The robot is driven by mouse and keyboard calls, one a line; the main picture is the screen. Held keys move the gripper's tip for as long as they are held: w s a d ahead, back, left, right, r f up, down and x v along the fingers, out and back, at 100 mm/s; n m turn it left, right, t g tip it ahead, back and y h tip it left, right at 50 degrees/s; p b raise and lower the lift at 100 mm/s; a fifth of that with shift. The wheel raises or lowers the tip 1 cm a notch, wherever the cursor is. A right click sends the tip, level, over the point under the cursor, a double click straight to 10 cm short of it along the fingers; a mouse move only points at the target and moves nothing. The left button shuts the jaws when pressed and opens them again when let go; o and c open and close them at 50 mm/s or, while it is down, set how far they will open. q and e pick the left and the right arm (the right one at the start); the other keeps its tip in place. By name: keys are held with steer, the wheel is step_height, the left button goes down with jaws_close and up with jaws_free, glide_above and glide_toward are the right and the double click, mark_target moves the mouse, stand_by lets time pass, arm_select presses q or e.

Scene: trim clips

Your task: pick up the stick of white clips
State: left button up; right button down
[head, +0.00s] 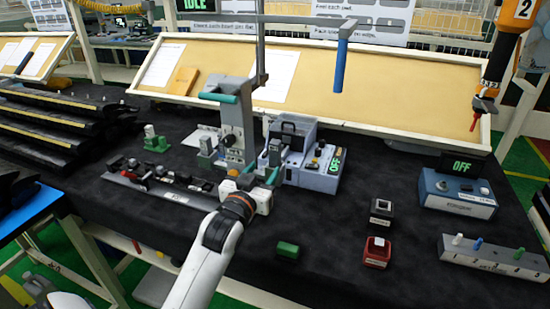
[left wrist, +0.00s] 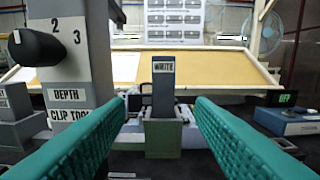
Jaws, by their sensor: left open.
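A grey upright piece with a label that appears to read WHITE (left wrist: 163,82) stands in a grey-green holder (left wrist: 163,138) in the left wrist view. It looks like the stick of white clips; individual clips cannot be made out. In the head view it seems to be the small labelled grey upright (head: 275,150) just beyond my left gripper (head: 260,172). My left gripper is open, its teal fingers spread either side of the piece in the left wrist view (left wrist: 160,108). The fingers appear short of it, with nothing between them. My right gripper is not visible.
A grey post marked DEPTH CLIP TOOL (left wrist: 72,65) stands close left of the upright. A grey-blue machine (head: 315,178) is close right.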

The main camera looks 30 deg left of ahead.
mark_target(273, 159)
arm_select(q)
steer(key=x, duration=0.3)
steer(key=shift+w, duration=0.1)
steer(key=p+x, duration=0.1)
steer(key=x, duration=0.1)
steer(key=p+x, duration=0.1)
steer(key=x, duration=0.1)
steer(key=shift+d, duration=0.2)
steer(key=shift+w+a+f, duration=0.1)
steer(key=shift+w+f, duration=0.1)
steer(key=shift+w, duration=0.4)
steer(key=shift+s, duration=0.15)
steer(key=shift+c, duration=1.2)
steer(key=c, duration=0.8)
